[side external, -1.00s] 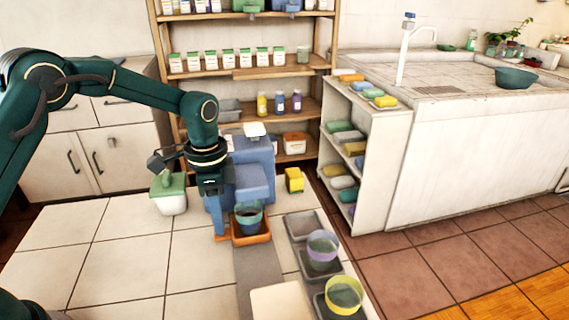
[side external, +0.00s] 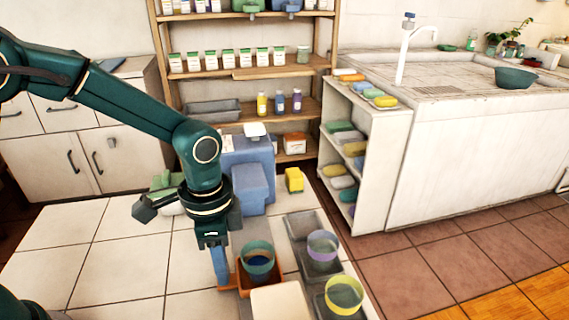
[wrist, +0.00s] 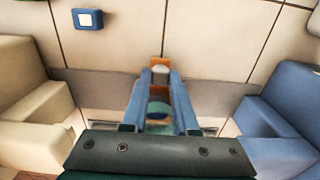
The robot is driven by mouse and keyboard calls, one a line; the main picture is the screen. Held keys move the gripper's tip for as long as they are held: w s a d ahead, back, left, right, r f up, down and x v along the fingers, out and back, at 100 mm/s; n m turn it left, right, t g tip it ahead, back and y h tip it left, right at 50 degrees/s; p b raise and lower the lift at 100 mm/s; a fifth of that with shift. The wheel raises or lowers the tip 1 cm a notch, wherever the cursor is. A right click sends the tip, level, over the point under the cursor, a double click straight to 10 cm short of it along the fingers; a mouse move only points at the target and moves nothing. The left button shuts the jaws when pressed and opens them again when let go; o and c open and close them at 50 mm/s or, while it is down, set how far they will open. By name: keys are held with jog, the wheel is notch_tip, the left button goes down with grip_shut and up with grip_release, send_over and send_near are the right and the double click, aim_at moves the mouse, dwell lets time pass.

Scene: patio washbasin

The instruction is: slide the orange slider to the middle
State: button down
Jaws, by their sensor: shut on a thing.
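The orange slider (side external: 244,283) is a shallow tray holding a teal-rimmed cup (side external: 258,262). It sits on a grey track (wrist: 100,84) between a blue block (side external: 249,188) and a cream block (side external: 280,302). In the side view it is clear of the blue block, and the cream block overlaps its near side. My gripper (side external: 222,284) is low at the slider's left side, shut on its orange tab. In the wrist view my gripper (wrist: 160,75) is about halfway between the two blocks. The fingers and palm hide most of the slider there.
A purple-rimmed cup (side external: 322,246) and a yellow-rimmed cup (side external: 344,295) stand in grey trays to the right. A yellow box (side external: 294,180) is beside the blue block. A small blue square item (wrist: 87,19) lies on the tiles.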

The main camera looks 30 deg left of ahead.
jog(key=shift+w, duration=0.15)
jog(key=c, duration=0.7)
grip_release()
jog(key=shift+r, duration=0.15)
jog(key=shift+r, duration=2.45)
